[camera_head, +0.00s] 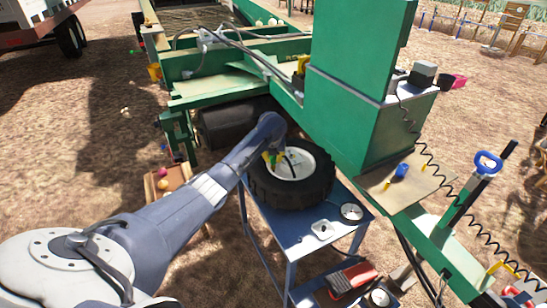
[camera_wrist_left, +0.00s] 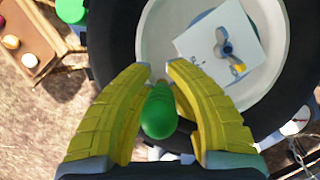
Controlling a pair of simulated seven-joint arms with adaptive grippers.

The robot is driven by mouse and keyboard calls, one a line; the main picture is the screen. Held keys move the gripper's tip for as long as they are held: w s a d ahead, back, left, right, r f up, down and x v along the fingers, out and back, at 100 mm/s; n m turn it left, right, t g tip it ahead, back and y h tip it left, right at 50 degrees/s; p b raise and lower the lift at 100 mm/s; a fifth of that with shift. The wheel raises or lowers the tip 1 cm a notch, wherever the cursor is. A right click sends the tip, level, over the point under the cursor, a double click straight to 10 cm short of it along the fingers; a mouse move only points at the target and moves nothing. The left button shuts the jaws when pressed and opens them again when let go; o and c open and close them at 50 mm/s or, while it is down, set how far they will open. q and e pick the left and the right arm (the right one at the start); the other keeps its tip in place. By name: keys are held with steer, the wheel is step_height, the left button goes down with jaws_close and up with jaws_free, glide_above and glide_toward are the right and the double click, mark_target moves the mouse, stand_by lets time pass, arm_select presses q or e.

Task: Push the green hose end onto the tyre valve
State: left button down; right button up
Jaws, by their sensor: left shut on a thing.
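The black tyre (camera_head: 318,185) with its white rim (camera_head: 305,160) lies flat on a blue table (camera_head: 285,228). My left gripper (camera_head: 273,158) is over the rim, its yellow fingers shut on the green hose end. In the left wrist view, the rounded green hose end (camera_wrist_left: 160,112) sits between the fingers (camera_wrist_left: 158,75), with the white rim (camera_wrist_left: 165,30) and dark tyre (camera_wrist_left: 115,50) beyond. I cannot make out the tyre valve for certain; the fingertips may hide it. I cannot tell whether the hose end touches it. My right gripper is not in view.
A white card (camera_wrist_left: 195,42) with a grey-blue winged piece lies on the rim. A round gauge (camera_head: 352,212) is at the table's right corner. A tall green machine housing (camera_head: 350,95) stands close behind the tyre. A small wooden tray (camera_head: 172,178) is at the left.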

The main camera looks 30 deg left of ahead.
arm_select(q)
steer(key=shift+f, duration=0.6)
stand_by(0.7)
steer(key=c, duration=0.8)
jaws_free()
steer(key=shift+r, duration=0.1)
step_height(320, 180, up, 7)
stand_by(0.7)
stand_by(0.4)
